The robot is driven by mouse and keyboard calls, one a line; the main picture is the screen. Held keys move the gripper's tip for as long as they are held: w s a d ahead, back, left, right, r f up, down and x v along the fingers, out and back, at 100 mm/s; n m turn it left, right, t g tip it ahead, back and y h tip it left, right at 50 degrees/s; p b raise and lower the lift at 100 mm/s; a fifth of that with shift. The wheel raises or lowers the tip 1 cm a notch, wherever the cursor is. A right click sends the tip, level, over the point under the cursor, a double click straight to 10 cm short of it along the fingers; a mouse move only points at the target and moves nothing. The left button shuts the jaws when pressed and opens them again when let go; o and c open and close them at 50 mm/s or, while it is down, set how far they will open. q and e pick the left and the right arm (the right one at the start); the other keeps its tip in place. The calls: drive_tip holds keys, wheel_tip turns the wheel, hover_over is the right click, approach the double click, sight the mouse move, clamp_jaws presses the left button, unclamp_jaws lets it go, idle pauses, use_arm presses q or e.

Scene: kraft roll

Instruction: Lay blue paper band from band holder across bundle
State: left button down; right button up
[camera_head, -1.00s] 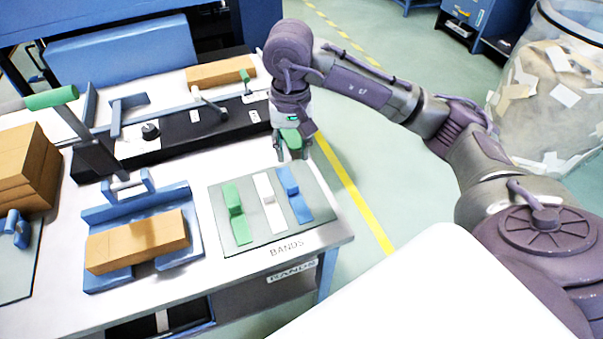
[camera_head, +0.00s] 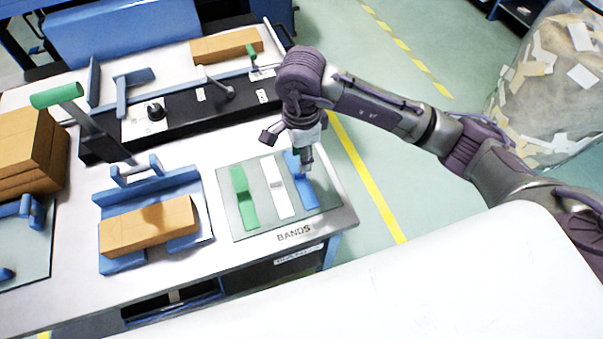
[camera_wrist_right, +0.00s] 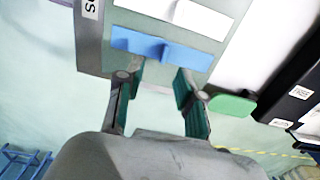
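The blue paper band (camera_head: 305,193) lies on the right of the band holder (camera_head: 241,225), beside a white band (camera_head: 280,198) and a green band (camera_head: 243,200). My right gripper (camera_head: 305,168) points down over the far part of the blue band. In the right wrist view my right gripper (camera_wrist_right: 160,80) is open and empty, its fingertips just short of the blue band (camera_wrist_right: 190,56) and its raised tab. Contact cannot be told. The brown bundle (camera_head: 148,227) lies in a blue cradle (camera_head: 122,263) left of the holder. My left gripper is not in view.
A black panel (camera_head: 185,118) with levers runs behind the cradle and holder. Stacked brown bundles (camera_head: 30,150) stand at the left, near a green-handled lever (camera_head: 57,95). Another bundle (camera_head: 226,45) lies at the back. Bare table shows between cradle and holder.

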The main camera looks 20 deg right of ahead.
sight(300, 178)
drive_tip(key=shift+f, duration=1.15)
drive_tip(key=f, duration=0.1)
drive_tip(key=f+p, duration=0.1)
drive_tip(key=f, duration=0.2)
drive_tip(key=shift+w+f+p, duration=0.3)
drive_tip(key=shift+f, duration=0.1)
drive_tip(key=shift+c, duration=0.5)
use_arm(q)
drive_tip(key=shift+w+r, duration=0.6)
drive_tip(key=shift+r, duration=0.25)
use_arm(e)
clamp_jaws()
